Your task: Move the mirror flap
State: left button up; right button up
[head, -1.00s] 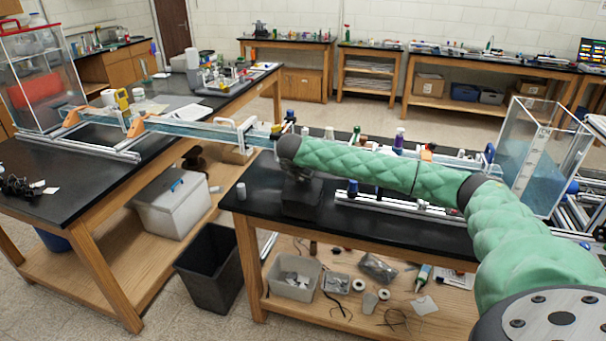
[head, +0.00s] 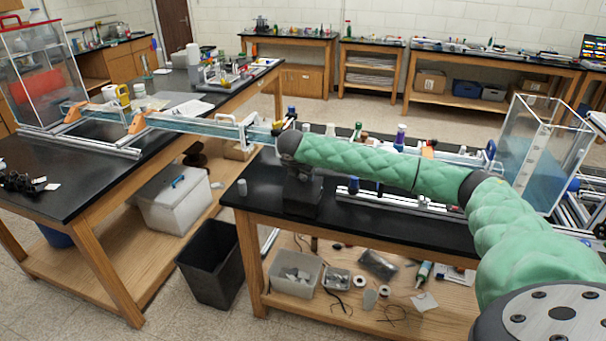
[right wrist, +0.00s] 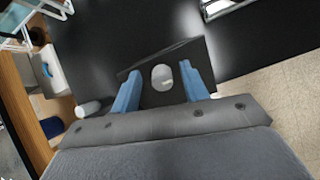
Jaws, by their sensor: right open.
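My right gripper (right wrist: 161,90) is open, with its two blue fingers apart and pointing down over the black bench. Between and just beyond the fingers in the right wrist view is a dark flat-sided piece with a pale round spot (right wrist: 162,77). I cannot tell whether this is the mirror flap or whether the fingers touch it. In the head view a black block (head: 303,198) stands on the bench under my right wrist, and the fingertips are hard to make out there. My left gripper is not in view.
A long glass channel (head: 190,126) bridges the two benches behind. A metal rail (head: 395,200) lies right of the block. A clear tank (head: 535,150) stands at the right end.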

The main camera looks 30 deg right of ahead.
jog(key=shift+s+a+r, duration=0.15)
jog(key=shift+r, duration=0.1)
pick_arm(q)
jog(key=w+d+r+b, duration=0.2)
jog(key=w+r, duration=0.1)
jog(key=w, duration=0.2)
jog(key=shift+b, duration=0.4)
pick_arm(e)
jog(key=v, duration=0.7)
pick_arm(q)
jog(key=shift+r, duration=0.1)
